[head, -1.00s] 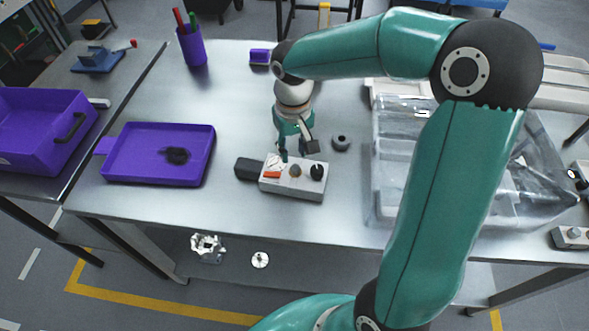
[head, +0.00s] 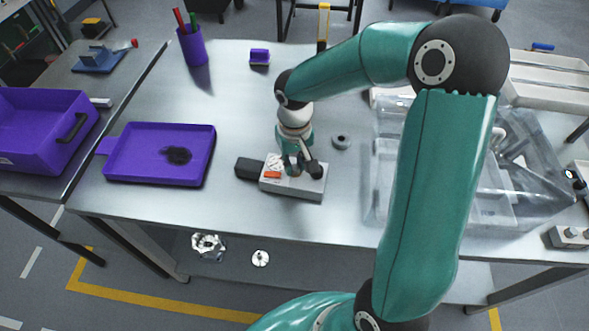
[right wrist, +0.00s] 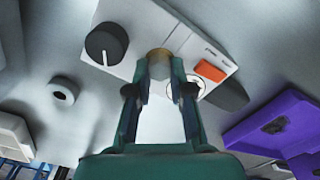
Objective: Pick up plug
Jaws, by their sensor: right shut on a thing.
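The plug (right wrist: 158,54) is a small round brownish piece at the middle of the grey box's top face in the right wrist view. The box (head: 308,189) lies on the metal table and also shows in the right wrist view (right wrist: 140,22). My right gripper (head: 294,172) reaches down to the box from above. In the right wrist view my right gripper (right wrist: 160,66) has its fingertips shut on the plug, which appears at the box's surface. Whether it is still seated cannot be told. In the head view the fingers hide the plug. My left gripper is not in view.
The box carries a black knob (right wrist: 106,44) and an orange switch (right wrist: 211,70) close to the fingers. A purple tray (head: 125,170) is at left; a clear bin (head: 376,205) is at right.

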